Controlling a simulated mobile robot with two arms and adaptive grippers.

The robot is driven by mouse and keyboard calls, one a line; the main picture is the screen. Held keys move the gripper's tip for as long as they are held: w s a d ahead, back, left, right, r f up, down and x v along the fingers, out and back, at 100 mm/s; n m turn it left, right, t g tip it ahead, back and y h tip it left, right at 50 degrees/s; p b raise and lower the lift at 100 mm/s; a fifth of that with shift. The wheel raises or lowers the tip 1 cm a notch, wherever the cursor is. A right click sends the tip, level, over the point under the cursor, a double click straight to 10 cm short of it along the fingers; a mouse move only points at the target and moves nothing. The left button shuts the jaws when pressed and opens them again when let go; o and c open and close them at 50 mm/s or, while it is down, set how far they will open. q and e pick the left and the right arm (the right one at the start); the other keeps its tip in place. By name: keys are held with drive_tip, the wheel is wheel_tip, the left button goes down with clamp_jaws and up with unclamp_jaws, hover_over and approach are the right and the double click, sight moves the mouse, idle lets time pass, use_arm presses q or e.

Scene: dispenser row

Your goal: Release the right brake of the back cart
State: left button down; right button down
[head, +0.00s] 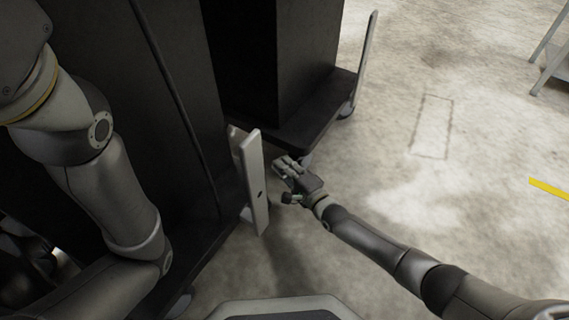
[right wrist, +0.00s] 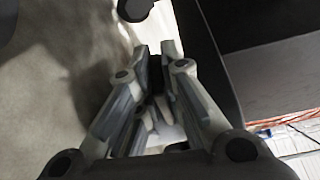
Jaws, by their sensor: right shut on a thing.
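The back cart (head: 318,115) is a dark platform with a tall black cabinet on it, at the top centre of the head view. My right gripper (head: 284,168) is low beside its near corner, where a small part of a caster (head: 306,158) shows. In the right wrist view the fingers (right wrist: 160,62) converge on a small dark part (right wrist: 155,72), which I take to be the brake. Most of it is hidden by the fingers. My left arm crosses the left side of the head view, but its gripper is not in view.
A nearer black cabinet (head: 150,120) on a cart, with an upright white panel (head: 253,182), stands close left of my right gripper. Another pale upright (head: 366,55) rises at the back cart's far corner. The concrete floor (head: 400,190) to the right is mostly clear.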

drive_tip(key=shift+r+m, duration=0.2)
drive_tip(key=shift+m, duration=0.2)
drive_tip(key=c, duration=1.6)
unclamp_jaws()
drive_tip(key=shift+o, duration=0.2)
drive_tip(key=v, duration=0.8)
drive_tip(key=shift+r, duration=0.1)
